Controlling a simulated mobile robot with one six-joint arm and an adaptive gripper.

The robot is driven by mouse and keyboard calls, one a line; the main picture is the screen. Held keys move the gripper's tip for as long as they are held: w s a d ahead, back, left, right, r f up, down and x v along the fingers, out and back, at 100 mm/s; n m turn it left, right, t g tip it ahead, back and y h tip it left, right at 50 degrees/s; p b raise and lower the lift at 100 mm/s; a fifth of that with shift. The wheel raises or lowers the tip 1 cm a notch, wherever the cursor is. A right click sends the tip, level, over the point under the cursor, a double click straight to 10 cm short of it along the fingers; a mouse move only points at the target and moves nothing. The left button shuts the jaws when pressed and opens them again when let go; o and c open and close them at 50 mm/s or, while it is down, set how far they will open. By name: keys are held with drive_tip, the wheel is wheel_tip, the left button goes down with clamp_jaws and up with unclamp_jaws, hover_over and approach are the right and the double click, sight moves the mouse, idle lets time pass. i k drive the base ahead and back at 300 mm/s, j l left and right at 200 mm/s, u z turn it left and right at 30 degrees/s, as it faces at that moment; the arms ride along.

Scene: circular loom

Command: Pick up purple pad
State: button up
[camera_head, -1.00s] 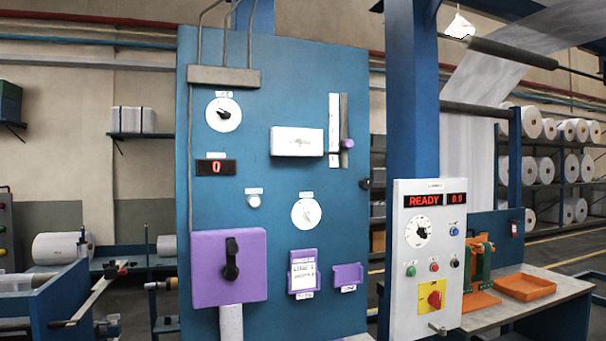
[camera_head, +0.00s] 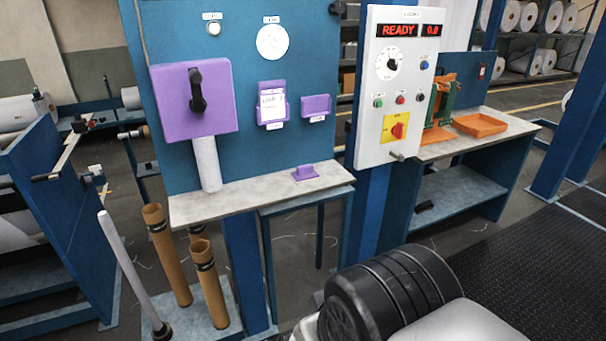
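A small purple pad (camera_head: 305,173) with a raised grip on top lies on the narrow grey shelf (camera_head: 250,197) below the blue panel, near the shelf's right end. Nothing touches it from above. My gripper is not in view. A black and white part of my own arm (camera_head: 385,290) shows at the bottom, below and in front of the shelf.
On the blue panel are a large purple box (camera_head: 195,100) with a black handle, a purple card holder (camera_head: 271,104) and an empty-looking purple bracket (camera_head: 316,107). A white control box (camera_head: 398,85) reads READY. Cardboard tubes (camera_head: 166,255) stand below the shelf's left.

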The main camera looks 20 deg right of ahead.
sight(304, 173)
drive_tip(key=i+l+z, duration=0.2)
drive_tip(key=i+l, duration=0.6)
drive_tip(key=i+l+z, duration=0.25)
drive_tip(key=i+l, duration=0.45)
drive_tip(key=i, duration=0.15)
